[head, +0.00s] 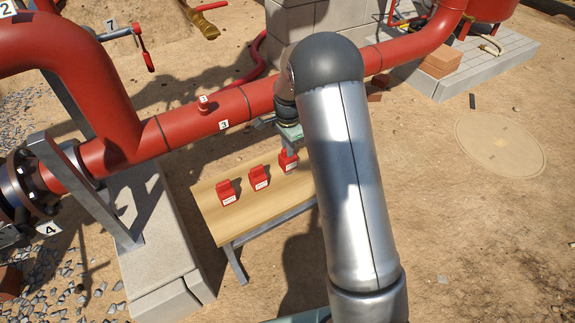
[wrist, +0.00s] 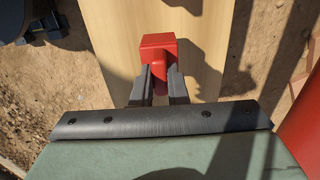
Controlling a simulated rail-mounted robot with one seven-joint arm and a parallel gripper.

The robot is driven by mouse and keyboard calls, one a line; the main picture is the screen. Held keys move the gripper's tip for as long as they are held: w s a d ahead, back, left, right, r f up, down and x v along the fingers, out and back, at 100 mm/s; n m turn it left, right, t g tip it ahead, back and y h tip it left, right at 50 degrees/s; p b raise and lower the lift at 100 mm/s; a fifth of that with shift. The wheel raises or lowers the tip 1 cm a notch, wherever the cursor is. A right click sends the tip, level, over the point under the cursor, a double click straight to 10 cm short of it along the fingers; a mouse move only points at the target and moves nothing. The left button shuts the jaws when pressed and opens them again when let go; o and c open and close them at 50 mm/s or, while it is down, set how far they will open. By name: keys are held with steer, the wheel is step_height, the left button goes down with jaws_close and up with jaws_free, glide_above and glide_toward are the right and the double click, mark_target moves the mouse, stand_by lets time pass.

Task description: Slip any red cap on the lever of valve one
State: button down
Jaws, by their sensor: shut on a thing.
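Two red caps with white labels, a left one (head: 226,192) and a middle one (head: 259,178), stand on a wooden bench (head: 240,213). A third red cap (head: 287,162) is at the bench's far right end, and it also shows in the wrist view (wrist: 158,42). My gripper (wrist: 160,76) is shut on this third cap, one finger on each side. My gripper points down over the bench in the head view. I cannot tell whether the held cap touches the bench. I cannot identify valve one or its lever; part of the scene is behind my arm.
A thick red pipe (head: 190,125) with a small red fitting (head: 203,106) runs just behind the bench. A red handle (head: 145,45) near tag 7 is at upper left. A concrete plinth (head: 160,245) stands left of the bench. Sandy ground at right is mostly open.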

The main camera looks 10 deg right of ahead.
steer(key=shift+r+p, duration=1.25)
steer(key=shift+r, duration=0.4)
stand_by(4.2)
